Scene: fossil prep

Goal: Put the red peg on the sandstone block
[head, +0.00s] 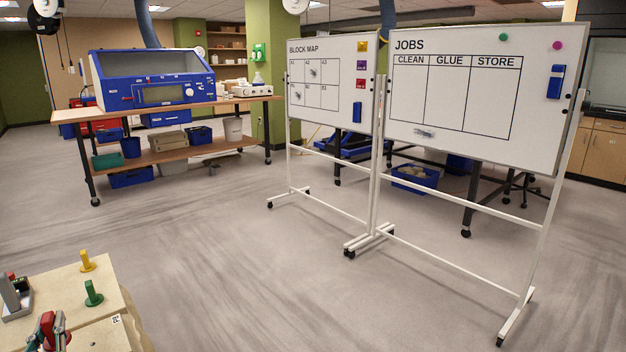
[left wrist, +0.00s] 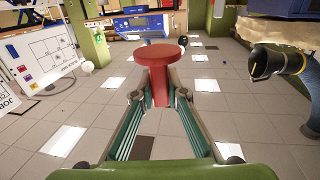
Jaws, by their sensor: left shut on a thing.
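The sandstone block (head: 62,285) is a beige slab at the lower left of the head view, cut off by the frame edges. A yellow peg (head: 87,262) and a green peg (head: 93,294) stand upright on it. My left gripper (head: 50,328) is over its near part and is shut on the red peg (head: 47,322). In the left wrist view, the red peg (left wrist: 160,85) shows a wide round disc and a shaft between the fingertips. I cannot tell whether the peg touches the block. My right gripper is not in view.
A grey device (head: 16,295) with a red part sits at the left edge of the block. A small label (head: 117,319) is on its near right part. Two whiteboards (head: 470,150) on wheeled stands and a workbench (head: 165,112) stand farther off. The floor between is clear.

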